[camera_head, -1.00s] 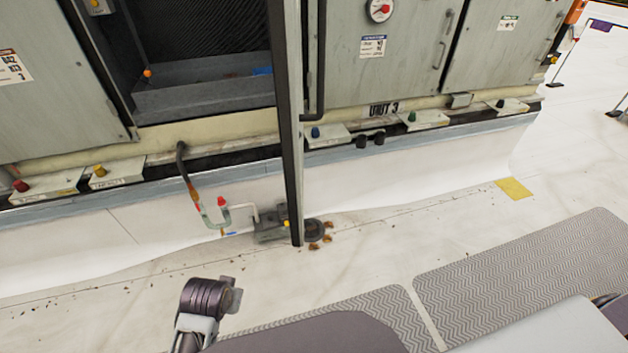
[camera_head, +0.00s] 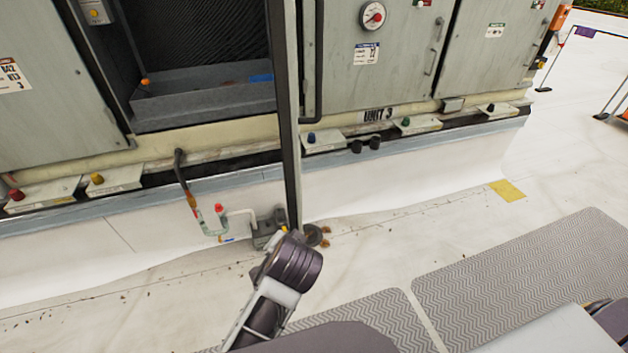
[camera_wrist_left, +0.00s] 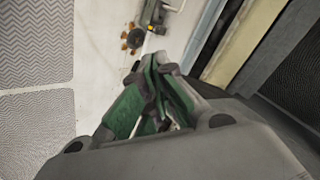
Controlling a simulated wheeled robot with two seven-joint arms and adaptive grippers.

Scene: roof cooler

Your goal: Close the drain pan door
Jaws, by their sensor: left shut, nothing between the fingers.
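The drain pan door (camera_head: 284,110) stands open in the head view, seen almost edge-on as a tall dark strip. Its handle (camera_head: 317,60) shows on the right of that strip. Left of the door is the open bay with the grey drain pan (camera_head: 200,106) inside. My left arm rises from the bottom, its joint just below the door's lower end; the hand is not visible there. In the left wrist view my left gripper (camera_wrist_left: 165,80), with green finger pads, is shut and empty. I cannot tell its distance from the door. My right gripper is out of view.
A pipe with a red-capped valve (camera_head: 219,212) and a small pump (camera_head: 268,222) sit at the foot of the unit near the door. Closed panels (camera_head: 400,60) continue to the right. Patterned walkway mats (camera_head: 520,270) lie on the pale roof in front.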

